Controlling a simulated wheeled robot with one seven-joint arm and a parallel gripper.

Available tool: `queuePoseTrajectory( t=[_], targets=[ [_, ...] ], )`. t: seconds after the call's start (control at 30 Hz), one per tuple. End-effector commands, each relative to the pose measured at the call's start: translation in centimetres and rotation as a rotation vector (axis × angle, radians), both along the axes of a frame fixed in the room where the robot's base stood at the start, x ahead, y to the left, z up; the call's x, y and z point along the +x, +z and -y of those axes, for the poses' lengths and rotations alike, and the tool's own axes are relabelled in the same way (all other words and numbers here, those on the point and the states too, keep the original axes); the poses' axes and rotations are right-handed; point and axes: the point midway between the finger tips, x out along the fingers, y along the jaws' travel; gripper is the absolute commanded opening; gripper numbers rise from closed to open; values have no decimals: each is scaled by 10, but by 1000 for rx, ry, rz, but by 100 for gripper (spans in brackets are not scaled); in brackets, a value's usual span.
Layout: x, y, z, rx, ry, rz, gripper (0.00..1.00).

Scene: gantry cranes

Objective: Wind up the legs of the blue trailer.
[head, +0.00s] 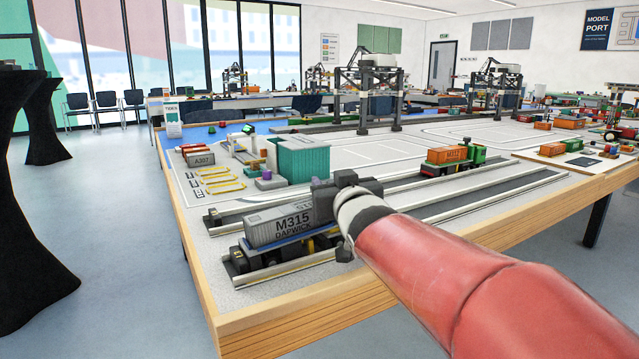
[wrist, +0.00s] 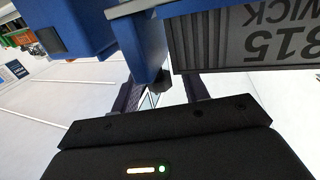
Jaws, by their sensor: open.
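The blue trailer (head: 287,247) stands on the rails near the table's front edge, under a grey container (head: 280,226) marked M315. In the wrist view the blue trailer (wrist: 151,45) fills the top, upside down, with the grey container (wrist: 255,45) at the right. My gripper (head: 328,198) is at the container's right end in the head view. In the wrist view its fingers (wrist: 163,90) are apart, with a small dark block (wrist: 161,86) showing between them below a blue plate. I cannot tell whether they touch it. The far legs are hidden.
Gantry cranes (head: 368,90) rise at the back. The table's wooden edge (head: 215,322) runs along the front.

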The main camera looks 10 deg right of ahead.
Motion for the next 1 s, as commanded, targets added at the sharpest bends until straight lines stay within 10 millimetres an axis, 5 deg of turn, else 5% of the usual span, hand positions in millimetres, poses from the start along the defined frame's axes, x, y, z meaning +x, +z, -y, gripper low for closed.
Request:
queuePoseTrajectory(
  t=[0.07, 0.4, 1.0],
  targets=[
    [0, 0, 0, 0, 0, 0, 45],
    [0, 0, 0, 0, 0, -1, 0],
    [0, 4, -1, -6, 132, -15, 0]
  ],
)
